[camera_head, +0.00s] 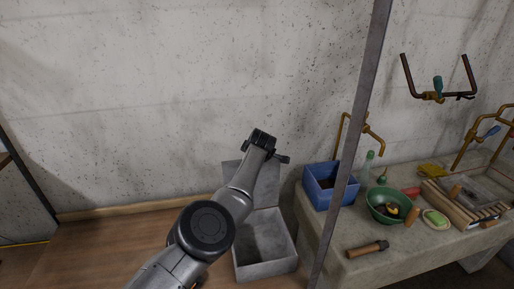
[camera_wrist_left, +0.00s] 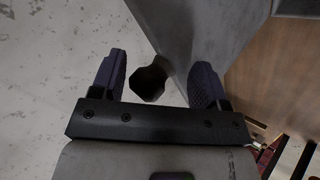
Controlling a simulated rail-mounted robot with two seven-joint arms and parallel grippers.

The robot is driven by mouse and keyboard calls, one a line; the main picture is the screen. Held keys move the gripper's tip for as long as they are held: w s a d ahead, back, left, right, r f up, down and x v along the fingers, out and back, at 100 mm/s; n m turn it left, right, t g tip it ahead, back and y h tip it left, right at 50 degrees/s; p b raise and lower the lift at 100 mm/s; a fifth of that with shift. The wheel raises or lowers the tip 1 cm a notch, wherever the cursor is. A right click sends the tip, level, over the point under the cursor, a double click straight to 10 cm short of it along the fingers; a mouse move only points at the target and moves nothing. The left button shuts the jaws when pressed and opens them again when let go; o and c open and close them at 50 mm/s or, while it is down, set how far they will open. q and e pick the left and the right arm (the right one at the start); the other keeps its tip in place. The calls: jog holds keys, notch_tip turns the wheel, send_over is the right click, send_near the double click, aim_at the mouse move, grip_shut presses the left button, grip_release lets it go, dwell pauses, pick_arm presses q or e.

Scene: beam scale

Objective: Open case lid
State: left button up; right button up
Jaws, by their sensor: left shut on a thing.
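The grey case (camera_head: 265,268) stands on the wooden floor and is open at the top. Its lid (camera_head: 268,190) stands raised at the back, partly hidden behind my left arm. My left gripper (camera_head: 263,138) is at the top edge of the lid, shut on the dark lid handle (camera_head: 284,159), whose end sticks out to the right. In the left wrist view, the handle's dark faceted end (camera_wrist_left: 148,84) shows between the two fingers, beside the grey lid panel (camera_wrist_left: 205,30). My right gripper is not in view.
The worktop holds a blue bin (camera_head: 318,198), a green bowl (camera_head: 375,207), a wooden-handled tool (camera_head: 365,249) and other items. The wooden floor left of the case is clear.

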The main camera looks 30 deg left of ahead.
pick_arm(q)
jog(key=v, duration=1.3)
jog(key=shift+r, duration=0.2)
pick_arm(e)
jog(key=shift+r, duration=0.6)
pick_arm(q)
jog(key=shift+d, duration=0.1)
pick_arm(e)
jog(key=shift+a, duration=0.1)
